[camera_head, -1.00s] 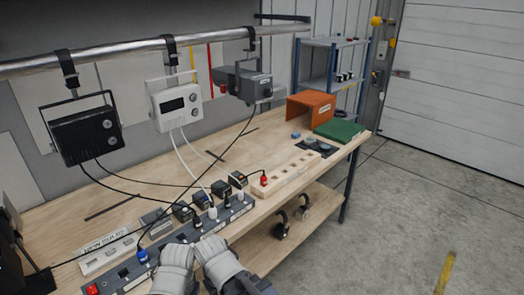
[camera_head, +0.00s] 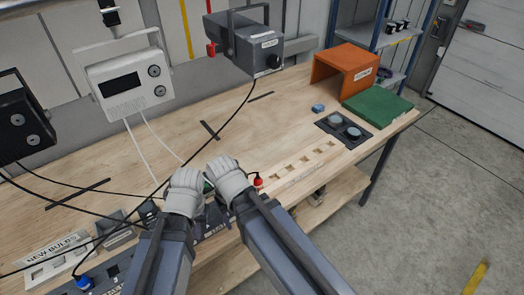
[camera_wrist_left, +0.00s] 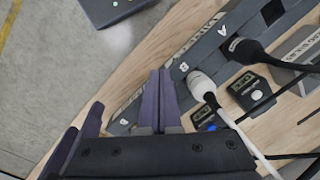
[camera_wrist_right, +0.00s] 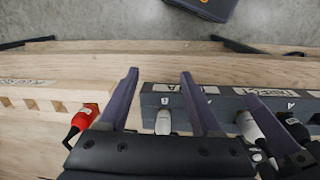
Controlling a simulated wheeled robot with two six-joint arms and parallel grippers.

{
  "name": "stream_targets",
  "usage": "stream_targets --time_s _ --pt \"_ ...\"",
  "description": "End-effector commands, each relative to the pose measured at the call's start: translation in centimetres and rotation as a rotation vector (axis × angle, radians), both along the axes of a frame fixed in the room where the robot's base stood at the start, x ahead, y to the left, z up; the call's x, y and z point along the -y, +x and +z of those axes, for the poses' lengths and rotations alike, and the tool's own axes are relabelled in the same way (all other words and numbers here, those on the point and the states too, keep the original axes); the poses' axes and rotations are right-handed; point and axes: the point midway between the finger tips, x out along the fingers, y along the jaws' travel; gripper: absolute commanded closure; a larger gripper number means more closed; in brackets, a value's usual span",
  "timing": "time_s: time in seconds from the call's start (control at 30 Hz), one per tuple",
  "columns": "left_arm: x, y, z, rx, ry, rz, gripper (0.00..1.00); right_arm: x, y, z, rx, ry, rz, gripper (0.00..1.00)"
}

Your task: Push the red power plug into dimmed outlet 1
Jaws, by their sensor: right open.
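The red power plug (camera_head: 257,182) sits at the near-left end of a pale wooden block with a row of sockets (camera_head: 312,160); its cable is dark. In the right wrist view the red plug (camera_wrist_right: 82,119) is left of my right gripper (camera_wrist_right: 160,80), whose fingers are spread and empty above the dark outlet strip (camera_wrist_right: 180,100). My left gripper (camera_wrist_left: 162,75) has its fingers together over the same strip, beside a white plug (camera_wrist_left: 202,87), with nothing visible between them. In the head view both grippers hide much of the strip. I cannot tell which outlet is dimmed outlet 1.
Black cables cross the bench near my arms. A black plug (camera_wrist_left: 245,50) and small meters (camera_wrist_left: 250,90) crowd the strip; a blue plug (camera_head: 85,283) is at its left end. A grey lamp (camera_head: 245,45) hangs above. An orange cover (camera_head: 345,65) and green board (camera_head: 377,107) stand far right.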

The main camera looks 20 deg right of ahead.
Motion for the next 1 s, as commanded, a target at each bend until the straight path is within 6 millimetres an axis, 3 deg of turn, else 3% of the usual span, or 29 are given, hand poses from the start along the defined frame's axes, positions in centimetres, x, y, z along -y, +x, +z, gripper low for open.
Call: stream_targets --time_s 0.03,0.2,0.4,0.77,1.0 --pt "0.0 0.0 1.4 0.0 0.0 0.001 1.0 0.8 2.3 1.4 0.006 0.009 -0.075 0.28" --pt "0.0 0.0 4.1 0.0 0.0 0.002 1.0 5.0 8.8 4.0 0.033 0.047 -0.396 0.24" --pt "0.0 0.0 5.6 0.0 -0.001 0.003 1.0 9.3 12.9 5.5 0.053 0.077 -0.649 0.24" --pt "0.0 0.0 5.1 0.0 -0.001 0.003 1.0 10.1 13.4 5.0 0.057 0.084 -0.698 0.24" --pt "0.0 0.0 3.0 0.0 0.0 -0.001 1.0 10.0 13.4 2.9 0.057 0.083 -0.696 0.24"
